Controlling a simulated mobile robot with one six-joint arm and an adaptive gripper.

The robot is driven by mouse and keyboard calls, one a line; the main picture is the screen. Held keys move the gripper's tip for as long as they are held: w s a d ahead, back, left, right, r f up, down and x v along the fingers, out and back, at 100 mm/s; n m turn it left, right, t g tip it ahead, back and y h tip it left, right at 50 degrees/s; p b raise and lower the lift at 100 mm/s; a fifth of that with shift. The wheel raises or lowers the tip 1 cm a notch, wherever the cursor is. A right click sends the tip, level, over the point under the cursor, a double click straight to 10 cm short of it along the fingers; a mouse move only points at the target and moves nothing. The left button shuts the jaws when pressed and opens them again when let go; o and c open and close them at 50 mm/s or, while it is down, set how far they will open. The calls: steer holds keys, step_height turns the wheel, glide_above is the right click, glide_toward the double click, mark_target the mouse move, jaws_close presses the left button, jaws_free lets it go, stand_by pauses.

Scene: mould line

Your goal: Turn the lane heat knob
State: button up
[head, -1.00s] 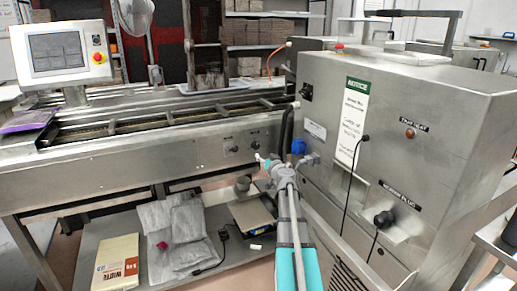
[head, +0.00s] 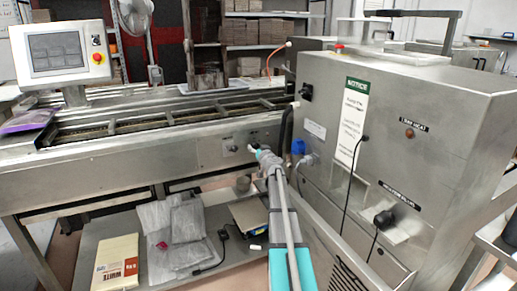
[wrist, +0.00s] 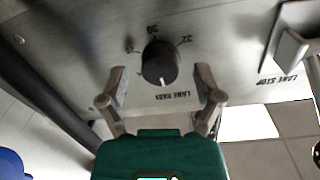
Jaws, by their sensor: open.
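The lane heat knob (wrist: 160,64) is round and black in the wrist view, with a white pointer line toward the bottom of the picture. Marks, including 30 and 32, lie above it, and a small label below it begins with LANE. My gripper (wrist: 161,80) is open, with one finger on each side of the knob and clear gaps to it. I cannot tell how far the fingertips are from the panel. In the head view my gripper (head: 255,150) is at the front panel of the steel line (head: 130,163) and hides the knob there.
A pale fitting (wrist: 290,46) juts out beside a LANE STOP label, right of the knob. A dark hose (wrist: 45,85) runs on the left. In the head view, a steel cabinet (head: 455,135) stands close on the right, with a blue connector (head: 298,146) near my arm.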

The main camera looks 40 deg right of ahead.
steer(key=c, duration=1.1)
steer(key=shift+d, duration=0.4)
steer(key=shift+c, duration=0.2)
steer(key=shift+a, duration=0.3)
steer(key=shift+m, duration=0.3)
